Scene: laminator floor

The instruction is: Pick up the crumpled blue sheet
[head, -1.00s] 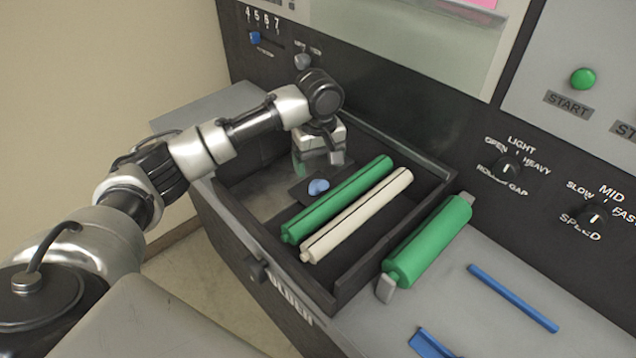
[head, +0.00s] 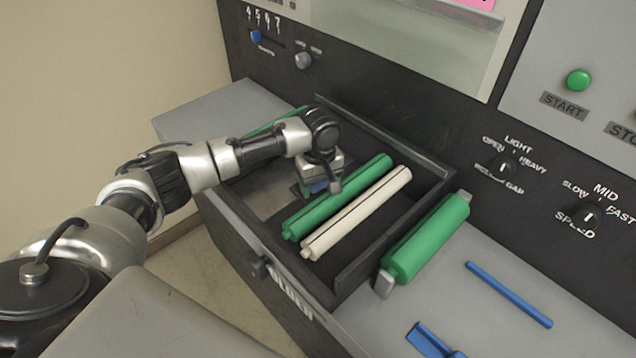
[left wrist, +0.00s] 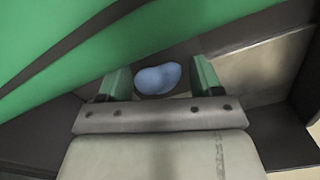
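The crumpled blue sheet (left wrist: 157,78) is a small rounded blue lump on the dark floor of the open drawer (head: 225,222). In the left wrist view it lies between the two green-padded fingers of my left gripper (left wrist: 162,80), with a gap on each side. In the head view my left gripper (head: 321,187) is low in the drawer, just left of the green roller, and mostly hides the sheet. The fingers are open. My right gripper is not in view.
A green roller (head: 338,197) and a cream roller (head: 358,214) lie side by side in the drawer, close to my left gripper. Another green roller (head: 428,238) lies on the grey top right of the drawer. Blue strips (head: 508,294) lie farther right.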

